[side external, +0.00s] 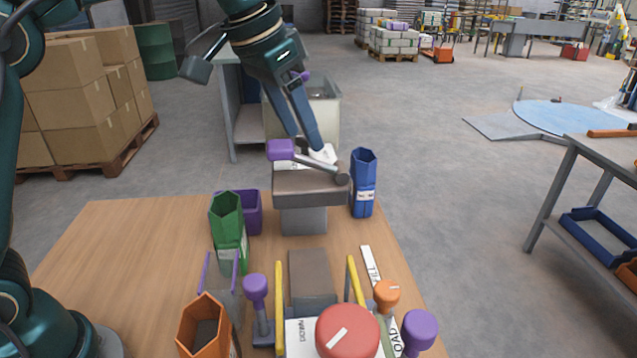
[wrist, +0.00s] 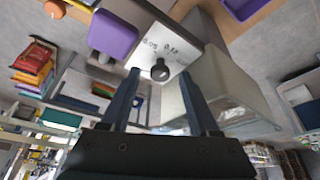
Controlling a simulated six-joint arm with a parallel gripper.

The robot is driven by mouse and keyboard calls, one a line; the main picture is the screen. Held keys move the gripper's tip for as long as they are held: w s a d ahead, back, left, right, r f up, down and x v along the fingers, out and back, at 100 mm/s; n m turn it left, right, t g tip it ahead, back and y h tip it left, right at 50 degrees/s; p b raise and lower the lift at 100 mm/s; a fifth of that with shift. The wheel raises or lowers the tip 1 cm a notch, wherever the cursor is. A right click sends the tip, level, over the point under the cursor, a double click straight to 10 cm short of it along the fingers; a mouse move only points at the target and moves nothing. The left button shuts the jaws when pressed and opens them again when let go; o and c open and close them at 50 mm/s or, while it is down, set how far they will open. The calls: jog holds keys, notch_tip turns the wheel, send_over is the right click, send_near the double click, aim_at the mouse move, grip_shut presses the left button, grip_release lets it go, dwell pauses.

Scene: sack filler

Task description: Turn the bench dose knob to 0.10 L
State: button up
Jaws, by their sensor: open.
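The dose knob (wrist: 160,70) is small, dark and round. It sits on a white dial plate (wrist: 166,50) with printed numbers, of which 0.05 is partly readable; its pointer setting is not clear. In the wrist view my gripper (wrist: 160,74) is open, with one finger on each side of the knob and a visible gap to it. In the side external view my gripper (side external: 314,147) points down at the white plate (side external: 324,154) on the bench filler's grey head (side external: 305,184). The knob is hidden there behind the fingers.
A purple block-shaped handle (side external: 281,149) is just left of my fingers, and a grey bar with a rounded end (side external: 341,178) lies in front. A blue hexagonal container (side external: 363,184) stands right, a green one (side external: 229,222) left. A red knob (side external: 347,331) is at the front.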

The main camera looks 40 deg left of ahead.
jog(key=shift+v, duration=2.6)
jog(key=s+a+r+n+t, duration=0.1)
jog(key=s+a, duration=0.1)
jog(key=s, duration=0.8)
jog(key=s+f+n, duration=0.1)
jog(key=s+f, duration=0.3)
jog(key=f, duration=0.3)
jog(key=s+a+f+n+y, duration=0.1)
jog(key=s+f, duration=0.3)
jog(key=f, duration=0.2)
jog(key=shift+s+f, duration=0.3)
jog(key=shift+f, duration=0.05)
jog(key=shift+a, duration=0.15)
